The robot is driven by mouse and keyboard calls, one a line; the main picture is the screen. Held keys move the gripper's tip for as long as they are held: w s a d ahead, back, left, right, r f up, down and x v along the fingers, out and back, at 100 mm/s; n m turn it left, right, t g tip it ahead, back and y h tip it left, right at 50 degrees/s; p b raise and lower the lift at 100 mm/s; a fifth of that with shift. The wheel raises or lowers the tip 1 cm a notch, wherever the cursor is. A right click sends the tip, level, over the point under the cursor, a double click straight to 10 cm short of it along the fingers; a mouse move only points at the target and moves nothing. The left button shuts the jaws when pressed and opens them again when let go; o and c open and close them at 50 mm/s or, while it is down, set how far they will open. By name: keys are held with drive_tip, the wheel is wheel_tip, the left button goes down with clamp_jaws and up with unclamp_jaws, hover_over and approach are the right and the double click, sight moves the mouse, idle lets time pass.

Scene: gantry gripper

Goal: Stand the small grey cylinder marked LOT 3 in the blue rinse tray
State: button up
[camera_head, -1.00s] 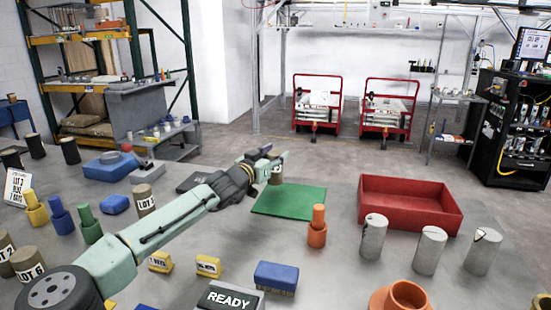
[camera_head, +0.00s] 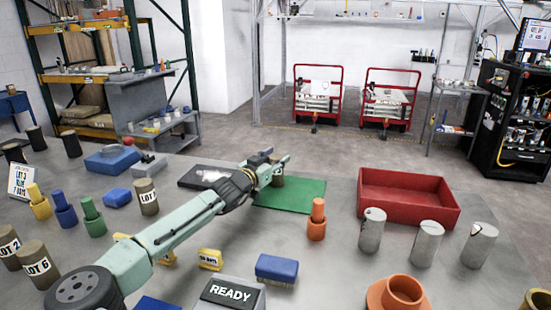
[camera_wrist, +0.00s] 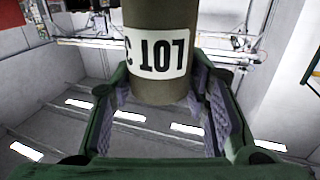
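The cylinder marked LOT 3 (camera_wrist: 160,62) is grey-brown with a white label, upside down in the wrist view. My gripper (camera_wrist: 165,110) has its padded fingers on both sides of it, near one end. In the head view the cylinder (camera_head: 278,181) shows partly behind my gripper (camera_head: 277,168), over the far part of the green mat (camera_head: 300,199). Whether its bottom touches the mat is hidden. A low blue tray (camera_head: 108,163) is at the back left of the table, well left of my gripper.
A red bin (camera_head: 408,205), an orange peg (camera_head: 317,222) and grey cylinders (camera_head: 371,232) stand to the right. Other labelled cylinders (camera_head: 147,197), coloured pegs (camera_head: 92,218) and a sign card (camera_head: 21,183) stand left.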

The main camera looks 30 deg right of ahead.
drive_tip(key=o, duration=0.4)
drive_tip(key=shift+c, duration=0.2)
drive_tip(key=shift+r, duration=0.2)
drive_tip(key=b+v, duration=0.3)
drive_tip(key=v, duration=0.9)
